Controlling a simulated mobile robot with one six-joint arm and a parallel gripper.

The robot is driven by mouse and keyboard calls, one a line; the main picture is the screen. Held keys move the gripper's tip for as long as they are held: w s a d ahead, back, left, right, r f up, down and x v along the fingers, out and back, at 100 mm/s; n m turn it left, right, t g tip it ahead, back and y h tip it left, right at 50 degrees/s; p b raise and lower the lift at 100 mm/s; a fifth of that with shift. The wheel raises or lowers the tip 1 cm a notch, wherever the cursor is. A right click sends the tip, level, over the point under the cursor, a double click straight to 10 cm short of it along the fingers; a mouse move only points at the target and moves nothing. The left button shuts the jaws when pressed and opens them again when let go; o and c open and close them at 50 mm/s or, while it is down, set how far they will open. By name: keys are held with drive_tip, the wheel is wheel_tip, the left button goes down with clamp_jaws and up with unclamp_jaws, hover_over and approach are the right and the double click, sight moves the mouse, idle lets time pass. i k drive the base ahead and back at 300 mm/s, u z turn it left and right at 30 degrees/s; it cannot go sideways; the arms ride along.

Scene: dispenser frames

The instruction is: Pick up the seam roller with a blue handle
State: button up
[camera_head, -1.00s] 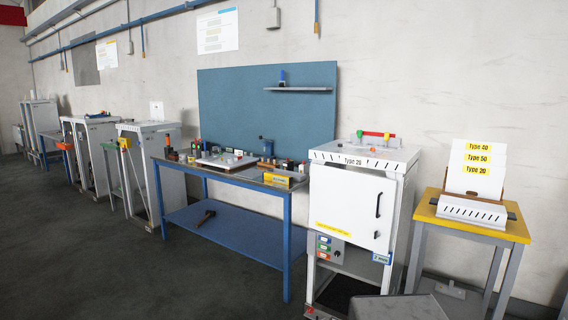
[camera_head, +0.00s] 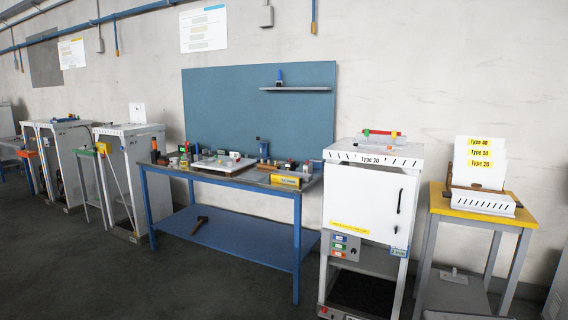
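No seam roller can be made out for certain at this distance. A small upright thing with a blue top (camera_head: 279,76) stands on the narrow shelf of the blue back panel. Another small thing with blue on it (camera_head: 263,147) stands at the back of the workbench (camera_head: 230,182), among several small items. I cannot tell whether either is the blue-handled seam roller. My gripper is not in view.
A white cabinet (camera_head: 368,205) stands right of the bench, then a yellow-topped table (camera_head: 450,207). White cabinets (camera_head: 130,180) stand at left. The dark floor (camera_head: 110,280) in front is clear.

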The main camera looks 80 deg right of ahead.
sight(279, 71)
drive_tip(key=z, duration=0.4)
drive_tip(key=i, duration=0.7)
drive_tip(key=z, duration=0.8)
drive_tip(key=i, duration=0.65)
drive_tip(key=z, duration=0.7)
drive_tip(key=i, duration=0.75)
drive_tip(key=z, duration=0.7)
drive_tip(key=i, duration=1)
drive_tip(key=z, duration=0.35)
